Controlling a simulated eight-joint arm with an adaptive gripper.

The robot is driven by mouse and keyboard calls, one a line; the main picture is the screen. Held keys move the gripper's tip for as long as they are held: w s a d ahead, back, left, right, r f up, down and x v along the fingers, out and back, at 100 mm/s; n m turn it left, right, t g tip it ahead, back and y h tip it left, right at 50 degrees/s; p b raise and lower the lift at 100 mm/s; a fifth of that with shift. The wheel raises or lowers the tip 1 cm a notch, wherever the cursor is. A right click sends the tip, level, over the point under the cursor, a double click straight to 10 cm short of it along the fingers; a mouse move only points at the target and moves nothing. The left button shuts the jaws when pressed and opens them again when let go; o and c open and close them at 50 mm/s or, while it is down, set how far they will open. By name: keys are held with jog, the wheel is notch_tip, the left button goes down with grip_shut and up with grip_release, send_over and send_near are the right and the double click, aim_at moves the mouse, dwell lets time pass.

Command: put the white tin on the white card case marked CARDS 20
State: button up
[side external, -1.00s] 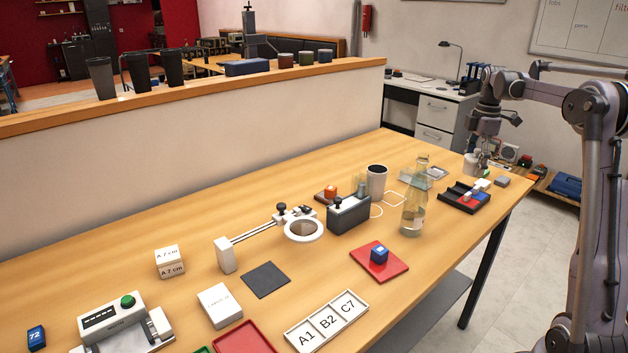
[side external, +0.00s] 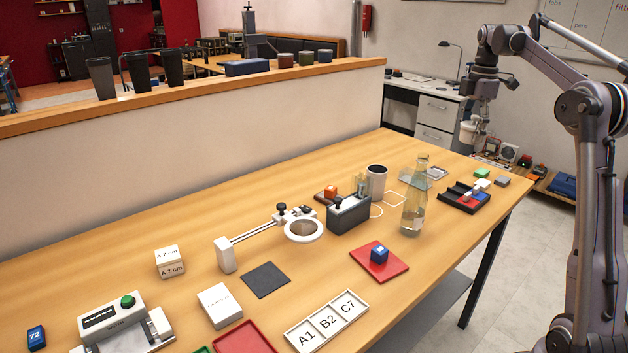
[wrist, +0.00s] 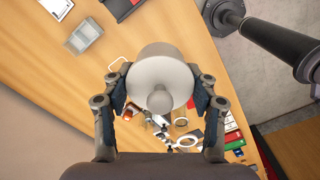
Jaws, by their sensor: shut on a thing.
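The white tin (side external: 468,133) is off the table, held up beyond its far right end. In the wrist view it is a round white body (wrist: 160,70) with a knob, between both fingers. My gripper (side external: 478,122) is shut on it.
A glass bottle (side external: 413,200), a grey cup (side external: 377,182) and a black divided tray (side external: 464,197) stand on the right half. A ring magnifier on an arm (side external: 303,231) and a dark square mat (side external: 265,280) lie near the white box. A red tray (side external: 244,340) is just below it.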

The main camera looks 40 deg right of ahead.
jog(key=w+a+n, duration=0.5)
jog(key=w+a, duration=0.4)
jog(key=a, duration=0.3)
jog(key=n, duration=1.3)
send_over(218, 302)
notch_tip(218, 302, down, 18)
jog(key=shift+d+r, duration=0.1)
jog(key=shift+d, duration=0.05)
jog(key=shift+f, duration=2.1)
jog(key=shift+f, duration=0.2)
